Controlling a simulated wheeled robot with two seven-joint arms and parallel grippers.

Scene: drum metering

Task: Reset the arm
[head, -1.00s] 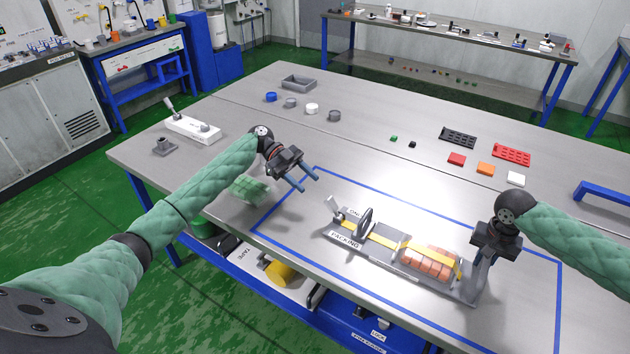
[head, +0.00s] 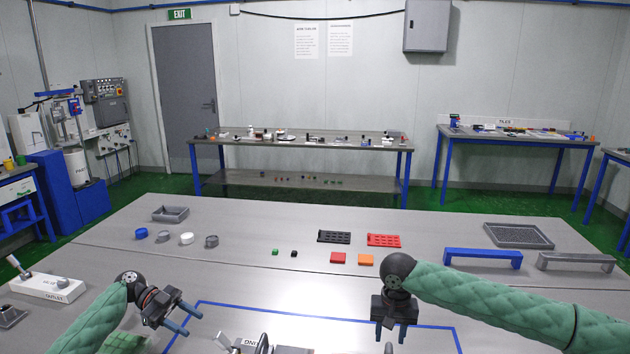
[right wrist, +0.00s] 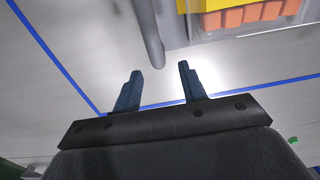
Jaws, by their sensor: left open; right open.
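My left gripper (head: 180,322) is open and empty above the table at the lower left of the head view. My right gripper (head: 395,330) points down over the table, right of the packing fixture (head: 262,346), whose top just shows at the bottom edge. In the right wrist view the right gripper (right wrist: 160,88) has its fingers apart with nothing between them. Beyond the fingers are a grey post (right wrist: 148,35) and orange blocks (right wrist: 240,15) under a yellow part. Most of the fixture is cut off in the head view.
Blue tape (head: 300,313) outlines the work area on the table. A switch box (head: 50,287) stands at left; a green block (head: 122,342) lies under my left arm. Small caps, black and red racks (head: 383,240), blocks, and a blue bar handle (head: 483,256) sit farther back. The table's middle is mostly clear.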

